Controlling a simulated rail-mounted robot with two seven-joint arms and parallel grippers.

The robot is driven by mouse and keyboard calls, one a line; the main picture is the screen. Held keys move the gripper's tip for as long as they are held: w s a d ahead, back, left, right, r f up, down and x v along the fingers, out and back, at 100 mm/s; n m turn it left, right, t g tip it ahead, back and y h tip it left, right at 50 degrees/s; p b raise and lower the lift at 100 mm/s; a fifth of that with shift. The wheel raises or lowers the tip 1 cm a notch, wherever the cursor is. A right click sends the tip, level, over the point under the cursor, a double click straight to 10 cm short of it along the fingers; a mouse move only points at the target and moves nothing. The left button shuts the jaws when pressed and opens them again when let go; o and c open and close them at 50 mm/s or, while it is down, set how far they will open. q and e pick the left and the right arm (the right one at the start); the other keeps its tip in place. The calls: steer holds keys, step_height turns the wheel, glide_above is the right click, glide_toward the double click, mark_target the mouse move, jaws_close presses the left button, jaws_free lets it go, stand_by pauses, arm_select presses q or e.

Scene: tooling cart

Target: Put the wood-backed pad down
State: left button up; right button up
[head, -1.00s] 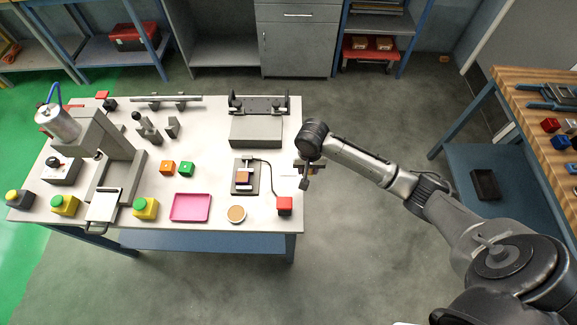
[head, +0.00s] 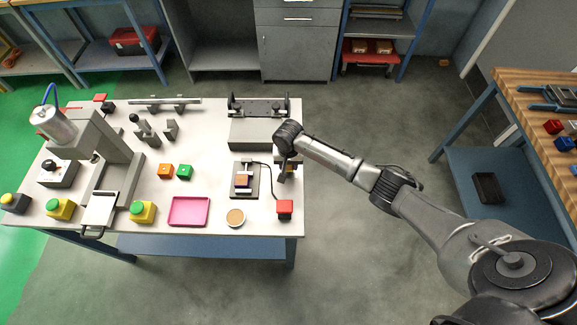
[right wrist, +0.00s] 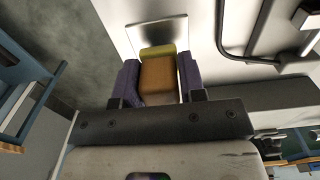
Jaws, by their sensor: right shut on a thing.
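My right gripper (head: 287,172) is over the right edge of the white table, beside the dark fixture. In the right wrist view its two purple fingers (right wrist: 158,82) are shut on the wood-backed pad (right wrist: 157,74), one on each side. The pad shows a brown wooden block with an olive-yellow layer at its far end. A pale square plate (right wrist: 160,31) shows beyond the pad; I cannot tell whether they touch. In the head view the arm mostly hides the pad. My left gripper is not in view.
A round tan disc (head: 235,217) and pink tray (head: 188,211) lie left. A grey unit (head: 255,132) stands behind.

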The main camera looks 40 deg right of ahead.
steer(key=shift+f, duration=0.8)
steer(key=shift+f, duration=0.1)
steer(key=o, duration=0.8)
steer(key=shift+o, duration=0.2)
step_height(320, 180, up, 12)
steer(key=shift+r+p, duration=0.15)
steer(key=shift+p, duration=0.55)
